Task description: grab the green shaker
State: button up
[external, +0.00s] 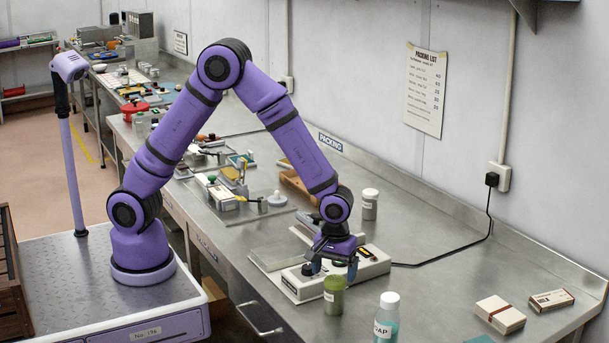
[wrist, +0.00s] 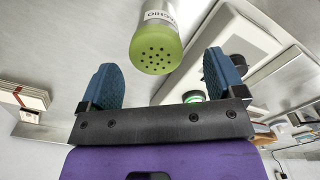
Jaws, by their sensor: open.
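The green shaker (external: 334,297) stands upright on the steel bench, in front of a white machine with a flat plate. In the wrist view the shaker (wrist: 156,48) shows its green lid with several holes and a white label on its side. My gripper (external: 331,270) is above the bench, close behind the shaker in the external view. In the wrist view my gripper (wrist: 160,82) has its blue fingers wide apart. The shaker's lid lies just beyond the gap between the fingertips, and nothing is held.
The white machine (external: 372,266) sits right beside the gripper. A soap bottle (external: 386,318) stands to the right of the shaker. A pale jar (external: 369,205) stands behind the machine. Small boxes (external: 500,314) lie at the right.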

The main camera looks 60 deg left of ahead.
aim_at(335, 278)
jog(key=shift+w+d+f, duration=0.1)
jog(key=shift+f, duration=1.25)
jog(key=shift+d+f, duration=0.1)
jog(key=shift+f, duration=1.2)
jog(key=shift+c, duration=0.2)
jog(key=c, duration=1)
